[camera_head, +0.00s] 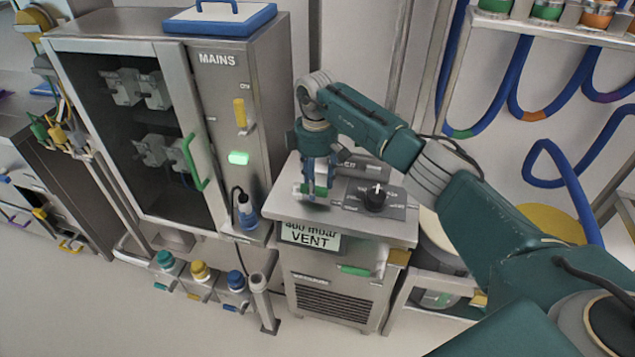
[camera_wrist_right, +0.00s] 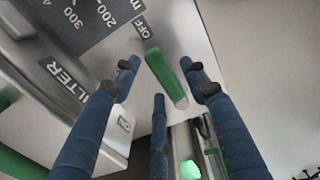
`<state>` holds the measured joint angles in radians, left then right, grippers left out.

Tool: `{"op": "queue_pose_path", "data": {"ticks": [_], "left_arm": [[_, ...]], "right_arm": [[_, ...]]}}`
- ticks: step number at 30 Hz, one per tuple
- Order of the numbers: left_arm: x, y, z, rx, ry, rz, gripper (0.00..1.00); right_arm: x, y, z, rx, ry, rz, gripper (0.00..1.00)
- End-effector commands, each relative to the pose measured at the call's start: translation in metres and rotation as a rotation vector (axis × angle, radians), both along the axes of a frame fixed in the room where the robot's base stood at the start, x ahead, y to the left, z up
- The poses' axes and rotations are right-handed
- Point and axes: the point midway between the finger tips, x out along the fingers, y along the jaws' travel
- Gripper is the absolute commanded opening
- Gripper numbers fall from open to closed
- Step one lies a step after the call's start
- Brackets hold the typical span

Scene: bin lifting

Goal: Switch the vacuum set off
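The vacuum set (camera_head: 400,228) is a grey metal cabinet in the middle of the head view. A lit display reading "VENT" (camera_head: 310,238) is on its front, and a black knob (camera_head: 375,198) is on its top panel. In the right wrist view a green switch handle (camera_wrist_right: 166,76) lies between an OFF label (camera_wrist_right: 143,28) and an ON label (camera_wrist_right: 125,123). My right gripper (camera_head: 318,185) is over the left part of the top. In the wrist view its blue fingers (camera_wrist_right: 162,82) are spread around the handle, with no clear grip. My left gripper is not in view.
A mains cabinet (camera_head: 220,95) with a green light (camera_head: 238,158) stands close on the left. A blue-tipped plug (camera_head: 247,212) hangs on its side. Blue hoses (camera_head: 495,95) hang on the right wall. The floor (camera_head: 110,315) in front is mostly clear.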

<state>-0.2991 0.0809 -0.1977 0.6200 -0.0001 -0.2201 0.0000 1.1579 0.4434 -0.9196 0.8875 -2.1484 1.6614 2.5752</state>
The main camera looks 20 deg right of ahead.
Motion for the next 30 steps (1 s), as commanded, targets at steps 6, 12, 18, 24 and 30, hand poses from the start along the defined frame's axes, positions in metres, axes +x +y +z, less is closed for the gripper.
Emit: {"op": "queue_pose_path", "data": {"ticks": [6, 12, 18, 24, 30], "left_arm": [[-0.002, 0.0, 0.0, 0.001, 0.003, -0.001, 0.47], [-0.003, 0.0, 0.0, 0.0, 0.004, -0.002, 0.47], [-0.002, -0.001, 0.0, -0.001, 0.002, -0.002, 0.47], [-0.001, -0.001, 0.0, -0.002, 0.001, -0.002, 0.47], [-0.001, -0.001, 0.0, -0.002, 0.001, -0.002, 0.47]], "right_arm": [[-0.001, -0.001, -0.001, -0.002, 0.003, 0.003, 0.46], [0.0, -0.001, 0.013, -0.003, 0.0, 0.004, 0.46], [0.0, -0.001, 0.054, -0.003, -0.002, 0.005, 0.46], [0.0, -0.001, 0.094, -0.003, -0.002, 0.002, 0.46], [0.0, 0.0, 0.115, -0.002, 0.002, 0.002, 0.46]]}}
